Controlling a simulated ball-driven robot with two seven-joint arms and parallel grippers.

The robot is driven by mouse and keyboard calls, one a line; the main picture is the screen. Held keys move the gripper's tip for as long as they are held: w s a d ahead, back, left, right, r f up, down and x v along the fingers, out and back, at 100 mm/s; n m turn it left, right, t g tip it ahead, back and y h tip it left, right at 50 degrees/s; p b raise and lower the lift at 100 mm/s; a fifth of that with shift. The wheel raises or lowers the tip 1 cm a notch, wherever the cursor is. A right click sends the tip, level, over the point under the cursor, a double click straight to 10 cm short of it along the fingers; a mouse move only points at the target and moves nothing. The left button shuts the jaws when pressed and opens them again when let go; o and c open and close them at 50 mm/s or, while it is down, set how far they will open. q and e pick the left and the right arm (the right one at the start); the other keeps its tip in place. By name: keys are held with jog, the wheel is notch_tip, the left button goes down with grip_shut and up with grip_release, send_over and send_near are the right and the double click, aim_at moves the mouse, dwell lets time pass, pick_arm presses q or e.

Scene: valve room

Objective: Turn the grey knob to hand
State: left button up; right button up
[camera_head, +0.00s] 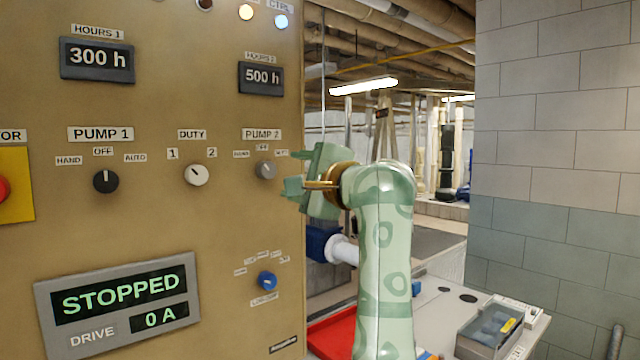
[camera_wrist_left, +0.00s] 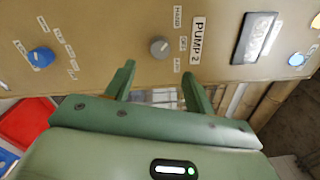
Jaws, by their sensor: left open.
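The grey knob (camera_head: 265,170) sits on the tan panel under the PUMP 2 label, with small HAND, OFF and AUTO marks around it. It also shows in the left wrist view (camera_wrist_left: 159,47), just beyond the gap between my fingertips. Which mark its pointer faces is too small to tell. My left gripper (camera_head: 290,172) is open and empty, just right of the knob at the panel's right edge. Its two fingers also show in the left wrist view (camera_wrist_left: 158,80), apart from the knob. My right gripper is not in view.
A black PUMP 1 knob (camera_head: 105,181), a white DUTY knob (camera_head: 196,175) and a blue knob (camera_head: 267,281) share the panel. A STOPPED display (camera_head: 121,303) is lower left. A bench with a red tray (camera_head: 333,334) and a clear-lidded box (camera_head: 490,332) stands right of the panel.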

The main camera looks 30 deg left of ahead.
pick_arm(q)
jog(key=v, duration=0.7)
dwell(0.3)
